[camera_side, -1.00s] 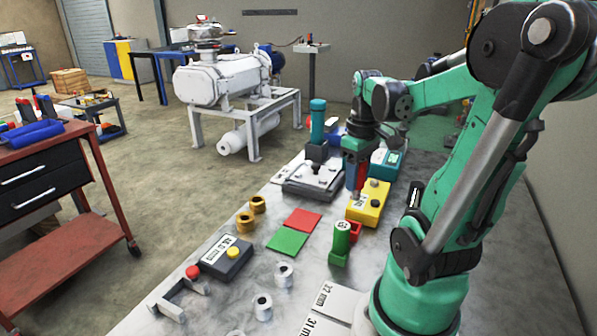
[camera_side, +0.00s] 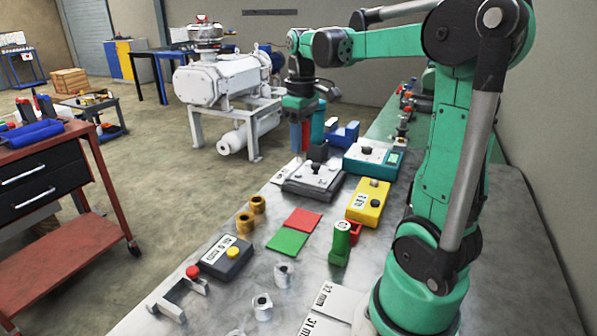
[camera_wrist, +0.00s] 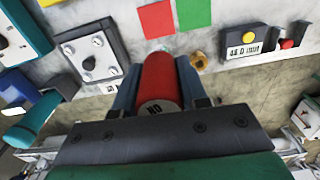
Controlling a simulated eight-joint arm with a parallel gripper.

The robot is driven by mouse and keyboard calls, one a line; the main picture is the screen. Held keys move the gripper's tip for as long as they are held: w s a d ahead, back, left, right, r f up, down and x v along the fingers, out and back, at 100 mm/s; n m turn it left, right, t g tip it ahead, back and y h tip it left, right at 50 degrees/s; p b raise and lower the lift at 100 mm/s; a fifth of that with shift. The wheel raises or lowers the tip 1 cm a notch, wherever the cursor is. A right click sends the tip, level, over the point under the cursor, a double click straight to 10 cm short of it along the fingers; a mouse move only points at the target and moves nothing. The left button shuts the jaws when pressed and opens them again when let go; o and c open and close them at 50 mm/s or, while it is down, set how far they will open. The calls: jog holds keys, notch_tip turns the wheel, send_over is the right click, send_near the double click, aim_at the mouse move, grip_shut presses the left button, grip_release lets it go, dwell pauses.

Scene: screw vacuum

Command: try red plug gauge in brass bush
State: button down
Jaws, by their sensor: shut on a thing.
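My gripper (camera_side: 301,146) is shut on the red plug gauge (camera_side: 306,134) and holds it in the air above the far part of the bench. In the wrist view the red gauge (camera_wrist: 161,78) sits between the two fingers, with "NO" on its near end face. Two brass bushes stand upright on the bench, one behind (camera_side: 257,204) and one in front (camera_side: 245,222), well apart from the gauge. In the wrist view a brass bush (camera_wrist: 199,61) shows just right of the fingers. The green gauge (camera_side: 340,243) stands upright to the right.
A grey box with a knob (camera_side: 314,180) lies below my gripper. A red plate (camera_side: 303,219) and a green plate (camera_side: 287,241) lie flat. A yellow box (camera_side: 368,203), a teal box (camera_side: 372,160) and a dark button box (camera_side: 226,258) stand around. Bare bench surrounds the bushes.

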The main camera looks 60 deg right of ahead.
jog(key=w+a+f+n, duration=0.3)
jog(key=w+a+f, duration=0.3)
jog(key=w, duration=0.4)
jog(key=shift+a+f, duration=0.4)
jog(key=shift+f, duration=0.4)
jog(key=shift+f, duration=0.1)
jog(key=shift+f, duration=2.15)
jog(key=shift+f, duration=0.35)
notch_tip(320, 180, up, 6)
dwell(0.3)
